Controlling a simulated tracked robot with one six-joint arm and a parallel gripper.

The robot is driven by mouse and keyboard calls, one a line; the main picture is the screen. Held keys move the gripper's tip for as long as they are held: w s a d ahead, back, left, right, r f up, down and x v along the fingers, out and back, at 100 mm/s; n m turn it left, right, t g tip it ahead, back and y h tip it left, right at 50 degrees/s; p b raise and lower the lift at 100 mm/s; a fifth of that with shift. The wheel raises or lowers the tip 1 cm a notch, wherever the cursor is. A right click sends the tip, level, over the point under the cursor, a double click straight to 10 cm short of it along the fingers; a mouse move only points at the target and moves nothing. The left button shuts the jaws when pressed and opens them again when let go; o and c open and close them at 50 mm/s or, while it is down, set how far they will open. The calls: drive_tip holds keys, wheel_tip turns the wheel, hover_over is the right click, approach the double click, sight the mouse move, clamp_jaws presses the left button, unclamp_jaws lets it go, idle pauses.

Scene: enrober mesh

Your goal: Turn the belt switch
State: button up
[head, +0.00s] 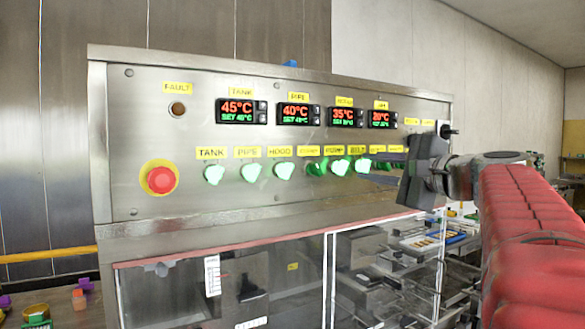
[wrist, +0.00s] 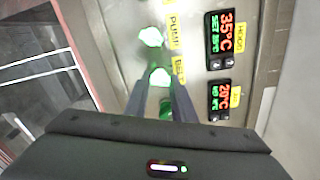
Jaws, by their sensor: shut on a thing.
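The belt switch is a lit green knob under the yellow BELT label, in the row of knobs on the steel panel. In the wrist view the belt switch (wrist: 158,76) sits between the two fingertips of my gripper (wrist: 160,84), which is shut on it. In the head view the belt switch (head: 361,166) is partly hidden by the fingers of my gripper (head: 369,162), which reaches in from the right. I cannot tell which way the knob points.
The pump knob (head: 340,167) is close on the left. Another green knob (wrist: 165,108) shows between the finger shafts. A red stop button (head: 160,180) is at the panel's left. Temperature displays (head: 295,114) are above the row. A clear-sided cabinet (head: 200,295) is below.

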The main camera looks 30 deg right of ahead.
drive_tip(key=shift+f+m, duration=0.35)
drive_tip(key=shift+m, duration=0.75)
drive_tip(key=o, duration=1.1)
drive_tip(key=shift+r, duration=0.15)
drive_tip(key=shift+c, duration=0.2)
drive_tip(key=shift+s+r, duration=0.1)
drive_tip(key=shift+s, duration=0.4)
drive_tip(key=s, duration=1.2)
drive_tip(key=shift+s+d, duration=0.2)
drive_tip(key=shift+s, duration=0.2)
drive_tip(key=shift+f, duration=0.2)
